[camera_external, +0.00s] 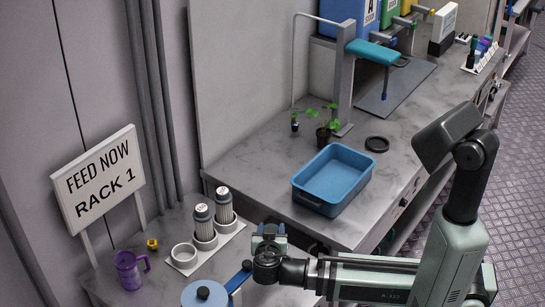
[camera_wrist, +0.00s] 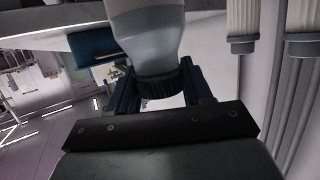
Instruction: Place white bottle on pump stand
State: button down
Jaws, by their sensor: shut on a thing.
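The white bottle (camera_wrist: 148,40) is in my gripper (camera_wrist: 166,88) in the wrist view, with its dark ribbed collar between the two fingers. In the outside view my gripper (camera_external: 269,232) is right of the pump stand, apart from it, and the bottle is mostly hidden there. The pump stand (camera_external: 228,238) is a white base with cup-like holders. The front-left holder (camera_external: 184,253) is empty. Two ribbed bottles also show at the upper right of the wrist view (camera_wrist: 243,20).
A "FEED NOW RACK 1" sign (camera_external: 100,180) stands behind the left bench. A purple mug (camera_external: 130,270), small yellow item (camera_external: 152,244) and blue lidded pot (camera_external: 205,294) surround the stand. A blue tray (camera_external: 333,180) lies on the higher bench, near plants (camera_external: 323,130).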

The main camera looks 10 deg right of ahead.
dwell(0.4)
jog(key=shift+r, duration=5.05)
jog(key=s+a+r+n+g+y, duration=0.3)
jog(key=s+a+r+n+y, duration=0.65)
jog(key=a+y, duration=0.3)
jog(key=s+a+r+n+g+y, duration=0.2)
jog(key=s+r+n+g, duration=0.2)
jog(key=s, duration=0.5)
jog(key=s+a+r+n+g+y, duration=0.2)
jog(key=s+r, duration=0.4)
jog(key=s, duration=0.3)
jog(key=a+n+g, duration=0.1)
jog(key=n+g, duration=0.1)
jog(key=shift+r+n+g+y, duration=0.25)
jog(key=shift+n+g+y, duration=0.1)
jog(key=shift+g, duration=0.05)
jog(key=shift+a+r, duration=0.1)
